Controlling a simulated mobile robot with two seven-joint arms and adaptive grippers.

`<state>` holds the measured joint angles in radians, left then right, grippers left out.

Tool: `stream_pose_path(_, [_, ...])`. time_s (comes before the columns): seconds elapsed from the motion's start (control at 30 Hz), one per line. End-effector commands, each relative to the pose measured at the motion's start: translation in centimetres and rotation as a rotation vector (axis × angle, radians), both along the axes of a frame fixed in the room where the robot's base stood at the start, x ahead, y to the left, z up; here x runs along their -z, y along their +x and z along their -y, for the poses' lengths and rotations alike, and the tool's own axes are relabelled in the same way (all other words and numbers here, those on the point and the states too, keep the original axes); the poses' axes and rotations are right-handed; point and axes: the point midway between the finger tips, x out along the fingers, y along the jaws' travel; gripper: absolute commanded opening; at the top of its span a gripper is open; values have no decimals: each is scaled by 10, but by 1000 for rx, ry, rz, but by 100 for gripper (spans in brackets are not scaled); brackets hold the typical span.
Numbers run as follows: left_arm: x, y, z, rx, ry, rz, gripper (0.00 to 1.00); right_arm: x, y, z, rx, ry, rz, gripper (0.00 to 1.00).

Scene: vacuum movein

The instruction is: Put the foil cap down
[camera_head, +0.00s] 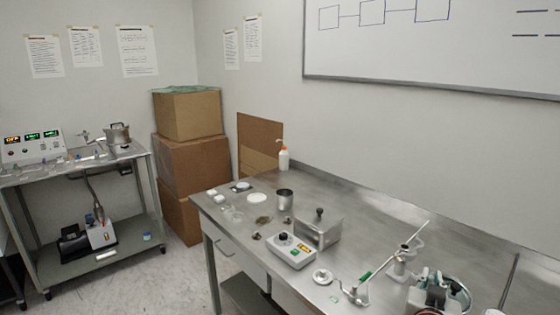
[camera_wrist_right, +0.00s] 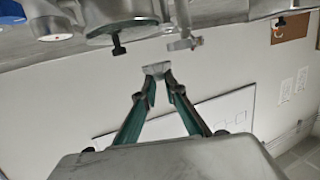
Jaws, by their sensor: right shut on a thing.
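My right gripper (camera_wrist_right: 156,76) is shut on a small silvery piece, the foil cap (camera_wrist_right: 157,67), held between the tips of its teal-edged fingers in the right wrist view. In the head view my right gripper (camera_head: 432,277) is at the lower right, in front of a round metal vessel (camera_head: 461,287). The cap is too small to make out clearly there. The wrist view is turned over, with the bench at the top. I cannot tell the cap's exact height above the bench. My left gripper is not in view.
The steel bench (camera_head: 365,219) holds a control box (camera_head: 290,251), a metal block with a knob (camera_head: 319,231), a steel beaker (camera_head: 284,199) and a small round flange (camera_head: 322,276). A slanted rod (camera_head: 394,250) with a stand rises beside the vessel. The bench's back strip is mostly clear.

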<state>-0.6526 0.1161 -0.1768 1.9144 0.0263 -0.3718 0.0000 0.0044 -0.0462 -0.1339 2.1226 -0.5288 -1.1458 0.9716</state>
Motion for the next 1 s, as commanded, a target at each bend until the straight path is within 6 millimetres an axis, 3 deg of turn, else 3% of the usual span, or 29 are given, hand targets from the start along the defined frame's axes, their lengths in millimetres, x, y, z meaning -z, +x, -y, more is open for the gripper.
stream_pose_path(0.23, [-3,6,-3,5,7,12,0,10,-53,-48,-260,-6,-6,1])
stream_pose_path(0.5, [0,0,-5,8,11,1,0,13,-106,-103,-490,-3,-2,1])
stream_pose_path(0.67, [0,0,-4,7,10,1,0,12,-117,-114,-534,0,0,1])
stream_pose_path(1.0, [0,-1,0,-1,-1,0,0,12,-117,-115,-538,-2,3,1])
